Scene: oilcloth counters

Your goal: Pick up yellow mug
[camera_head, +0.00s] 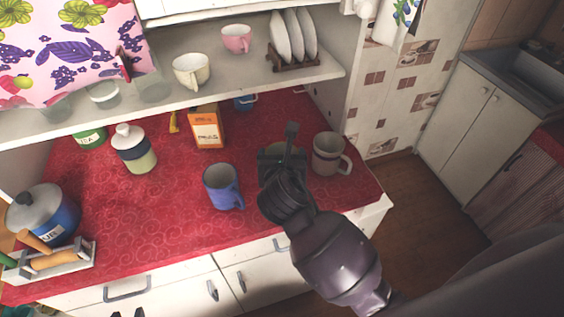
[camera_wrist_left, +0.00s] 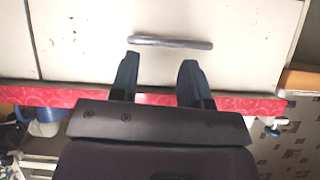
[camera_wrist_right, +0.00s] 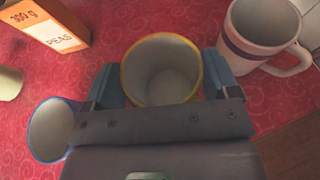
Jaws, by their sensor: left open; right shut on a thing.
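The yellow mug, pale inside with a yellow rim, shows from above in the right wrist view (camera_wrist_right: 165,85). My right gripper (camera_wrist_right: 161,78) is shut on it, with one finger at each side of the mug. In the head view the right gripper (camera_head: 284,158) is over the right part of the red counter and hides most of the mug. I cannot tell whether the mug touches the counter. My left gripper (camera_wrist_left: 159,63) is open and empty in front of a white cabinet front with a grey handle (camera_wrist_left: 170,42); it is not in the head view.
A blue mug (camera_head: 222,186) stands left of the right gripper, and a white mug with a dark band (camera_head: 328,152) stands close on its right. An orange peas box (camera_head: 206,127) is behind. A shelf (camera_head: 230,85) with cups overhangs the back. The front middle of the counter is clear.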

